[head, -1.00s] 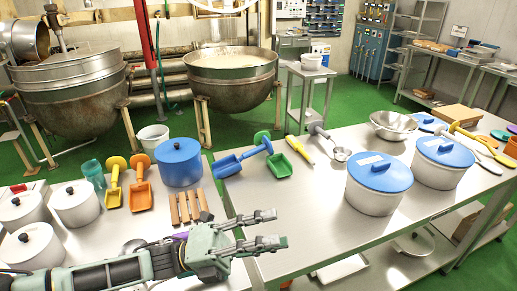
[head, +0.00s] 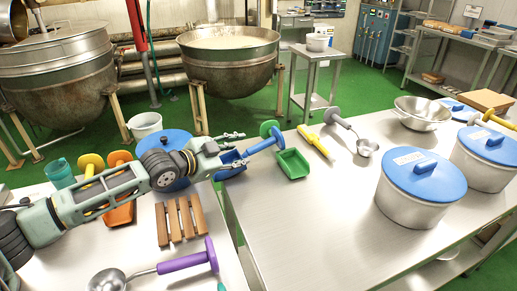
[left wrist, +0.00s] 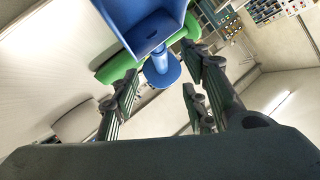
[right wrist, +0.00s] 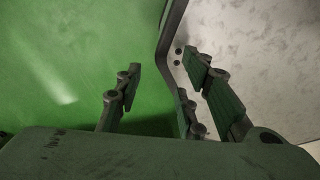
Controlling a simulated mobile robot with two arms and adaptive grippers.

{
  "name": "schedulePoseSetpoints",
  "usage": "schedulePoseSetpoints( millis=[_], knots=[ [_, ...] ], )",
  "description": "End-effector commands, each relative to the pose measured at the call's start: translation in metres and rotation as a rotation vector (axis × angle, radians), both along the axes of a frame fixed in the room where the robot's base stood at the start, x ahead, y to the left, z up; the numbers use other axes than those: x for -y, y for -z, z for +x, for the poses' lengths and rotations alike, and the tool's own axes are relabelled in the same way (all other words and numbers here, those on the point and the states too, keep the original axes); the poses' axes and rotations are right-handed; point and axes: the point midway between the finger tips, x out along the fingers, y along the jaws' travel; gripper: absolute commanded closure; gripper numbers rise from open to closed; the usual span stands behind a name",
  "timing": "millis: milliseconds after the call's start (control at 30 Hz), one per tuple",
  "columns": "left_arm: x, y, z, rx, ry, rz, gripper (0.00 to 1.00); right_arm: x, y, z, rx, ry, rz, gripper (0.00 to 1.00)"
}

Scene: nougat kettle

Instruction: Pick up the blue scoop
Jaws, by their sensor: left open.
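The blue scoop (head: 262,146) lies near the left edge of the right-hand steel table, its handle pointing up and right in the head view. My left gripper (head: 242,150) is open with its fingers over the scoop's bowl end, partly hiding the bowl. In the left wrist view, the blue scoop (left wrist: 150,22) is ahead, its handle and round end pointing into the gap between the open fingers of my left gripper (left wrist: 163,80); contact is not visible. My right gripper (right wrist: 160,75) is open and empty, seen only in the right wrist view.
A green scoop (head: 292,164) lies close beside the blue one. A yellow-handled tool (head: 315,142), a ladle (head: 352,133) and blue-lidded pots (head: 420,190) stand farther right. A wooden rack (head: 180,222) and purple ladle (head: 182,262) are on the left table. The right table's front is clear.

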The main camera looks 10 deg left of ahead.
Motion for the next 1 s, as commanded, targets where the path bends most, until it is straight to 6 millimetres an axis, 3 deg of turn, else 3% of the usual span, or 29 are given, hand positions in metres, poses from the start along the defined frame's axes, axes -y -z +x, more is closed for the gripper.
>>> schedulePoseSetpoints(
  millis=[233,700,1000],
  knots=[
    [0.016,0.009,0.025,0.003,0.002,0.001,0.59,0.005,0.0,-0.028,-0.041,0.0,-0.008,0.64],
    [0.044,0.028,0.072,0.004,0.003,0.002,0.59,0.004,0.001,-0.008,-0.01,-0.001,-0.004,0.64],
    [0.045,0.03,0.075,0.005,0.002,0.004,0.59,0.002,0.001,-0.009,-0.013,0.0,-0.002,0.64]
  ],
)
